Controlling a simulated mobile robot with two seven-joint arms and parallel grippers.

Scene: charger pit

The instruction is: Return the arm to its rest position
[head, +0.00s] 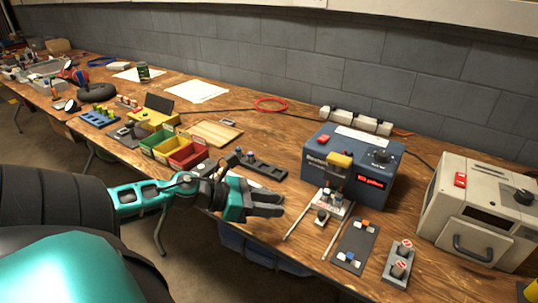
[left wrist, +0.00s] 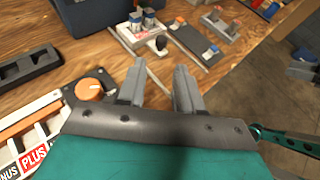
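My left arm, teal and black, reaches in from the left in the head view, over the front edge of the workbench. Its gripper (head: 268,204) is above the bench front, left of the blue device and near a thin pale rod on the bench. In the left wrist view the two grey fingers of the left gripper (left wrist: 160,72) stand apart with a clear gap between them. The gripper is open and nothing is held. My right gripper is in neither view.
The wooden workbench (head: 280,121) runs along a grey block wall. A blue device (head: 338,180) with a red display and a white box (head: 463,195) stand to the right. Colored bins (head: 187,155), a dark slotted rack (head: 262,167) and small dark plates (head: 355,246) surround the gripper.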

